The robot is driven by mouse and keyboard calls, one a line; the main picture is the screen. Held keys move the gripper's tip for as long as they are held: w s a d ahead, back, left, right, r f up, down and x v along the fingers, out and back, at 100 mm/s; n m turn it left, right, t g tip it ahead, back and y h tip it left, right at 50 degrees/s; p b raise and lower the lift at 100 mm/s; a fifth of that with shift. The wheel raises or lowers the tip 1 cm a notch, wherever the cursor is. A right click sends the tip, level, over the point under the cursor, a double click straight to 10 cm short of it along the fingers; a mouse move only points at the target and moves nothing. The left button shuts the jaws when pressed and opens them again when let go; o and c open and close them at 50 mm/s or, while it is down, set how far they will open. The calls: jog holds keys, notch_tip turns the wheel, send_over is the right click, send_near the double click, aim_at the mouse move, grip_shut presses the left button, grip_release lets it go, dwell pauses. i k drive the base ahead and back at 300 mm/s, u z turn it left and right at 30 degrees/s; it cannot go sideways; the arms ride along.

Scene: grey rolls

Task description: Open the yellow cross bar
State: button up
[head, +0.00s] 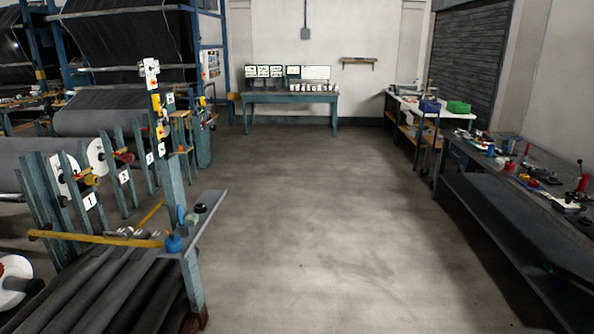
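A yellow cross bar (85,238) lies level across the front of the blue-grey roll rack (38,200) at the lower left. It runs from the rack's left post to a blue knob-like thing (173,243) by the small ledge, above several dark rolls (95,290). A second, shorter yellow bar (151,213) slants behind it. I cannot tell whether either bar is latched. My gripper is not in view.
A grey ledge (208,212) on a post stands right of the rolls. A long bench with tools (480,180) lines the right side. A teal table (290,98) stands at the back wall. The concrete floor (310,220) between is clear.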

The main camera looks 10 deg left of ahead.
aim_at(148, 244)
jog(key=u, duration=0.3)
jog(key=i, duration=1.5)
jog(key=u, duration=0.65)
jog(key=i, duration=0.75)
jog(key=u, duration=0.9)
jog(key=i, duration=0.5)
jog(key=u, duration=1)
jog(key=i, duration=0.95)
jog(key=u, duration=0.5)
